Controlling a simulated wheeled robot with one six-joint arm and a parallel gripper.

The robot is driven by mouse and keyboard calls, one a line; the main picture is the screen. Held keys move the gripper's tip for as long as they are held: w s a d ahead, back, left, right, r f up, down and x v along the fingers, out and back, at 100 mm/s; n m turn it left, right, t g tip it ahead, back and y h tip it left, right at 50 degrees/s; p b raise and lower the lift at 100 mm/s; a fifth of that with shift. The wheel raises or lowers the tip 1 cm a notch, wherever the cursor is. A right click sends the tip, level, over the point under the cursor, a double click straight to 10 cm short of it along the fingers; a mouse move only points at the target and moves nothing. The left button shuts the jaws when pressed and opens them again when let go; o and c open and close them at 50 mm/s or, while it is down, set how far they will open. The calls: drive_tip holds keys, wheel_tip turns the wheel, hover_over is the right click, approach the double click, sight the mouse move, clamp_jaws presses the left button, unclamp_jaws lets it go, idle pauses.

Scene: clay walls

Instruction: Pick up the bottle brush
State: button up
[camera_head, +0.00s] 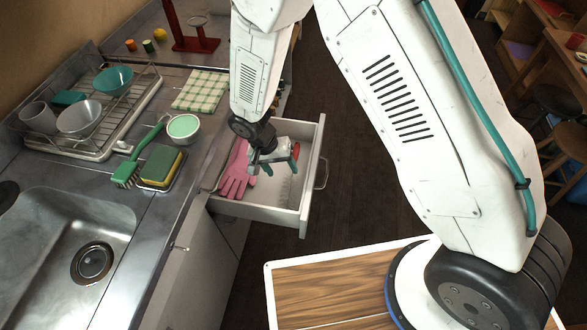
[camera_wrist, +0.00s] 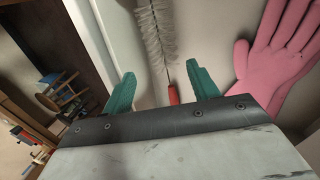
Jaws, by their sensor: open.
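The bottle brush (camera_wrist: 155,35) lies in the open drawer (camera_head: 312,190). Its white bristles point away from my gripper in the wrist view, and a short red handle part shows near the gripper's palm edge. In the head view, its pale bristles (camera_head: 285,188) show faintly on the drawer floor, and red shows beside my gripper. My gripper (camera_head: 280,169) is over the drawer with its teal fingers apart. In the wrist view, the open gripper (camera_wrist: 160,76) has one finger on each side of the brush's line, with nothing clamped. The rest of the handle is hidden by the gripper.
A pink glove (camera_head: 237,172) lies in the drawer left of the brush. The drawer's walls stand close around my gripper. On the counter are a green scrub brush (camera_head: 128,172), a sponge (camera_head: 161,165), a bowl (camera_head: 183,127) and a dish rack (camera_head: 107,145).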

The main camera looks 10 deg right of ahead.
sight(287, 183)
drive_tip(key=x, duration=0.8)
drive_tip(key=shift+s+a+f, duration=0.15)
drive_tip(key=shift+a+f, duration=0.1)
drive_tip(key=shift+f, duration=0.2)
idle(0.4)
drive_tip(key=c, duration=0.7)
